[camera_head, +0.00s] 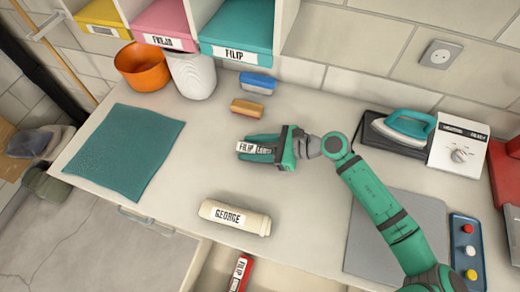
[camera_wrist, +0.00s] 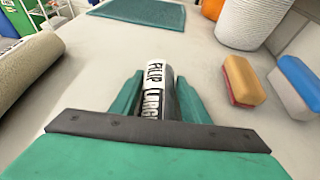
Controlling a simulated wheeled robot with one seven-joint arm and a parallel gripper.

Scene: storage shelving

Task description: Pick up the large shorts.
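A small rolled dark grey garment with a white label reading FILIP and what looks like LARGE lies between the fingers of my gripper (camera_head: 254,148). The roll's label (camera_head: 247,148) faces up in the head view, and the roll also shows in the wrist view (camera_wrist: 160,90), with the green fingers close along both sides. I cannot tell whether the fingers press on it or whether it is off the worktop. A cream roll labelled GEORGE (camera_head: 235,217) lies nearer the front edge. A red roll with a FILIP label (camera_head: 240,272) lies in the open drawer below.
The worktop (camera_head: 180,190) is clear around the gripper. Behind are an orange-brown sponge (camera_head: 247,107), a blue brush (camera_head: 257,82), an orange pot (camera_head: 142,67) and a white basket (camera_head: 191,74). A teal cloth (camera_head: 125,150) lies left; an iron (camera_head: 404,127) stands right.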

